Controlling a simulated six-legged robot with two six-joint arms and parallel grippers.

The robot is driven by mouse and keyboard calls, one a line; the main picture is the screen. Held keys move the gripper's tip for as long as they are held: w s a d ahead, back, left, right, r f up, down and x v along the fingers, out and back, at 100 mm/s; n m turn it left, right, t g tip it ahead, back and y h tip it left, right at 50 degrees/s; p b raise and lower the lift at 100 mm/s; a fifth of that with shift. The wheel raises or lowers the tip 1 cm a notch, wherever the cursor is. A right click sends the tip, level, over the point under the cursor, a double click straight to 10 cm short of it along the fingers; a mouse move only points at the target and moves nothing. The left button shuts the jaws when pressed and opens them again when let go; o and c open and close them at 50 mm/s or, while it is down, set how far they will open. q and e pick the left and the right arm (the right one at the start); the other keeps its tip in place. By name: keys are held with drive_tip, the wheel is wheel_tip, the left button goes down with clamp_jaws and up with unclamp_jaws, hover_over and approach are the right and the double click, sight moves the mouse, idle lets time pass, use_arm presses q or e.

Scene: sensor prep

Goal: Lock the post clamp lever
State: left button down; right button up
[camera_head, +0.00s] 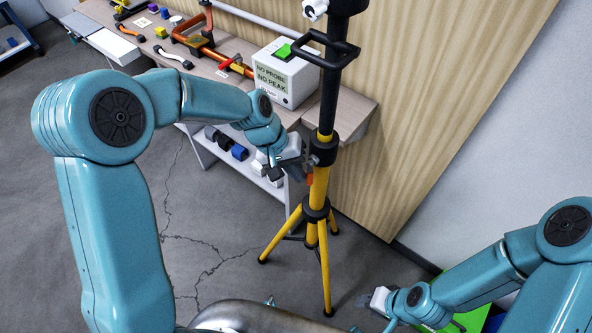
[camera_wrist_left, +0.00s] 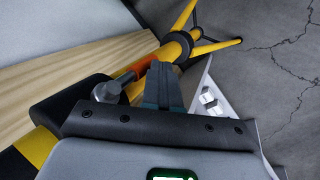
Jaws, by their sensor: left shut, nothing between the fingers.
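A tripod post (camera_head: 319,185) with yellow lower tube and black upper part stands right of centre in the head view. A black clamp collar (camera_head: 324,148) sits around it; it also shows in the wrist view (camera_wrist_left: 72,96). The orange clamp lever (camera_head: 310,179) points down along the post from a grey bolt (camera_wrist_left: 107,92). The lever (camera_wrist_left: 136,70) lies just left of my left gripper's fingers (camera_wrist_left: 163,84) in the wrist view; I cannot tell if they touch. My left gripper (camera_head: 304,163) is shut and empty beside the collar. My right gripper (camera_head: 363,300) is low, its fingers unclear.
A workbench (camera_head: 225,70) behind holds a white box (camera_head: 287,75) with a green top and several tools. Its lower shelf (camera_head: 235,165) carries small items. The tripod's yellow legs (camera_head: 324,265) spread on cracked grey floor. A green object (camera_head: 465,295) is near my right arm.

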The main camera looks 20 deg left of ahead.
sight(311, 183)
use_arm(q)
drive_tip(key=shift+f, duration=0.1)
drive_tip(key=d+g+h+b, duration=0.1)
drive_tip(key=h+b, duration=0.2)
drive_tip(key=s+d+n+g+h+b, duration=0.1)
drive_tip(key=h+b, duration=0.3)
drive_tip(key=d+g+h+b, duration=0.1)
drive_tip(key=d+h+b, duration=0.1)
drive_tip(key=h+b, duration=0.1)
drive_tip(key=shift+s+f+n+h+b, duration=0.2)
drive_tip(key=shift+f+n+h+b, duration=0.15)
drive_tip(key=shift+h, duration=0.15)
drive_tip(key=h, duration=0.1)
drive_tip(key=r+h+b, duration=0.1)
drive_tip(key=shift+s+d+r+n+h, duration=0.15)
drive_tip(key=shift+d+n+h, duration=0.1)
drive_tip(key=shift+d+h, duration=0.15)
